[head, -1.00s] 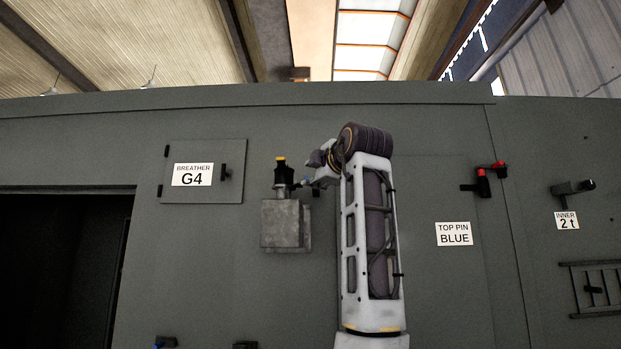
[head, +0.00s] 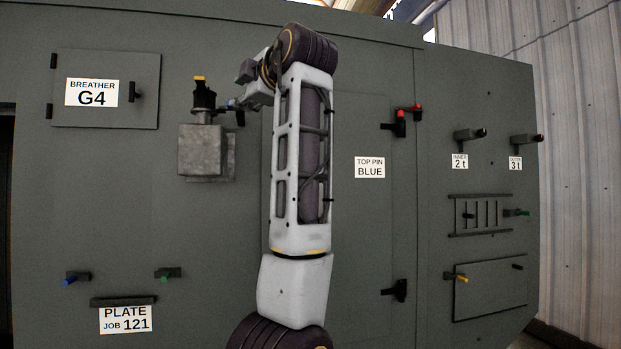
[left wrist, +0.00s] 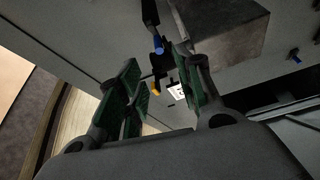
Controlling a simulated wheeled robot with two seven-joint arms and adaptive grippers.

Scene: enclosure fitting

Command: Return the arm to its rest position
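My left arm rises in the middle of the head view. Its left gripper (head: 243,88) is up beside the grey metal box (head: 203,150) with the black and yellow fitting (head: 203,95) on top. In the left wrist view the gripper (left wrist: 160,68) has its two green-padded fingers apart, with nothing seen held between them. A blue-tipped handle (left wrist: 158,45) shows beyond the fingers; whether they touch it I cannot tell. The grey box (left wrist: 228,30) is to the right of them. My right gripper is in neither view.
A dark green enclosure wall fills the head view. It carries the breather door (head: 105,110), a red-handled latch (head: 402,122), the plate ledge (head: 123,301), two lever handles at right (head: 470,135), a small rack (head: 480,214) and a lower panel with a yellow handle (head: 490,288).

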